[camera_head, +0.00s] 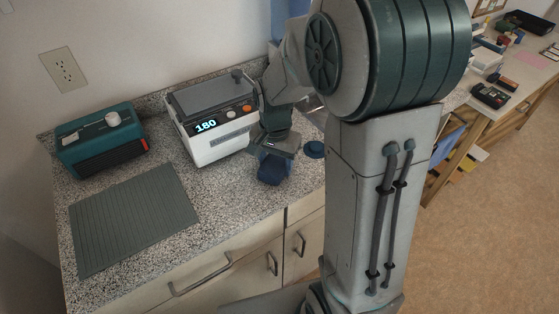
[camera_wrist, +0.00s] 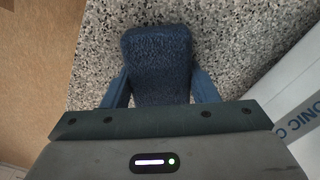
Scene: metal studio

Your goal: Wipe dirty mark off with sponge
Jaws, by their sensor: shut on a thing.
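A dark blue sponge (camera_head: 271,170) is at the tip of my gripper (camera_head: 275,160), above or on the speckled countertop (camera_head: 225,187) in the head view. In the wrist view the sponge (camera_wrist: 158,60) sits between the two blue fingers of my gripper (camera_wrist: 158,92), which is shut on it. I cannot tell whether the sponge touches the counter. No dirty mark is plainly visible in either view. My arm hides part of the counter's right side.
A white device (camera_head: 211,122) showing "180" stands just left of my gripper. A teal device (camera_head: 100,139) and a grey ribbed mat (camera_head: 131,219) lie further left. A small round blue thing (camera_head: 314,149) is right of my gripper. The counter's front edge is close.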

